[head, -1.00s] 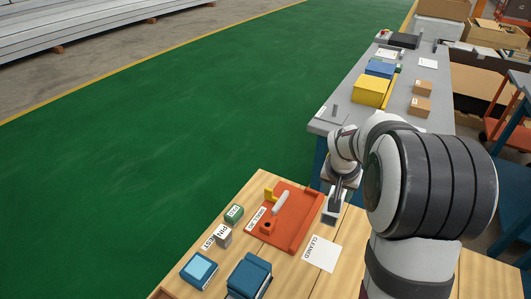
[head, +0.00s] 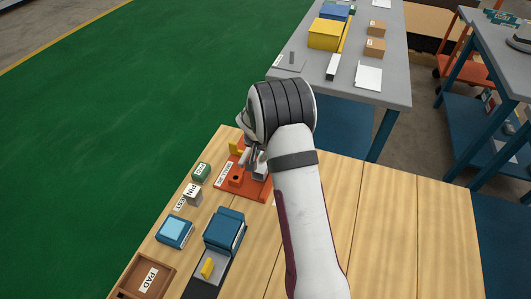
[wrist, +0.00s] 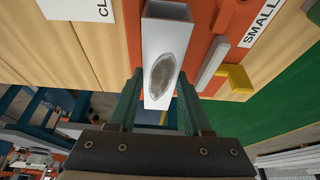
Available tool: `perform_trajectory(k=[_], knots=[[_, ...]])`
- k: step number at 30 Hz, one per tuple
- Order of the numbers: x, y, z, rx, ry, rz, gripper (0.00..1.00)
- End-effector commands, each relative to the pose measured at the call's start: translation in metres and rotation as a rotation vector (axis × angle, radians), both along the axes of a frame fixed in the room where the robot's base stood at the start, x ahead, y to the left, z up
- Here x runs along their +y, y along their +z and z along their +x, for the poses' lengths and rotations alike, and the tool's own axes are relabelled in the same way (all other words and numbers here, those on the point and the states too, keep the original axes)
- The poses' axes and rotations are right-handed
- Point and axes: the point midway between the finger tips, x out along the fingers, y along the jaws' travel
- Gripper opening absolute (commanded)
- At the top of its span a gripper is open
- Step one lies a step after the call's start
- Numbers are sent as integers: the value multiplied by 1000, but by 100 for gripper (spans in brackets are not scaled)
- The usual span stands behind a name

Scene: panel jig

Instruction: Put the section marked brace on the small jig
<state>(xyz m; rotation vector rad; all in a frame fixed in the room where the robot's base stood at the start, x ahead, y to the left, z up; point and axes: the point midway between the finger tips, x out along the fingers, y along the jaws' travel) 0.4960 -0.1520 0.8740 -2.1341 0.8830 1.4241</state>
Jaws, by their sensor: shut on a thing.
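My gripper (wrist: 160,112) is shut on a white rectangular section (wrist: 165,55) with a hollow end and a grey oval smudge on its face. No brace mark shows on the visible sides. The orange small jig (head: 262,187) lies on the wooden bench, with a yellow piece (head: 235,147) at its far left corner. In the head view my gripper (head: 254,158) is over the jig, partly hidden by my arm. The wrist view shows the jig (wrist: 205,15) behind the section, with a pale bar (wrist: 212,62) on it. Contact between section and jig cannot be told.
Left of the jig are a green pad block (head: 201,172), a pin block (head: 193,194) and a light-blue-topped box (head: 174,232). Nearer are a blue device (head: 225,230) and a brown tray (head: 148,280). A grey table (head: 385,75) stands behind.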

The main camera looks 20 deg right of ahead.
Motion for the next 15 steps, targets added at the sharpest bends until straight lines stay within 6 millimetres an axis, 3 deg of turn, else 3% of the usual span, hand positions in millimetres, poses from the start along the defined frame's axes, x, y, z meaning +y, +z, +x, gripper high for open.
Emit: perform_trajectory(k=[15], knots=[[0,-11,0,0,-1,0,0]])
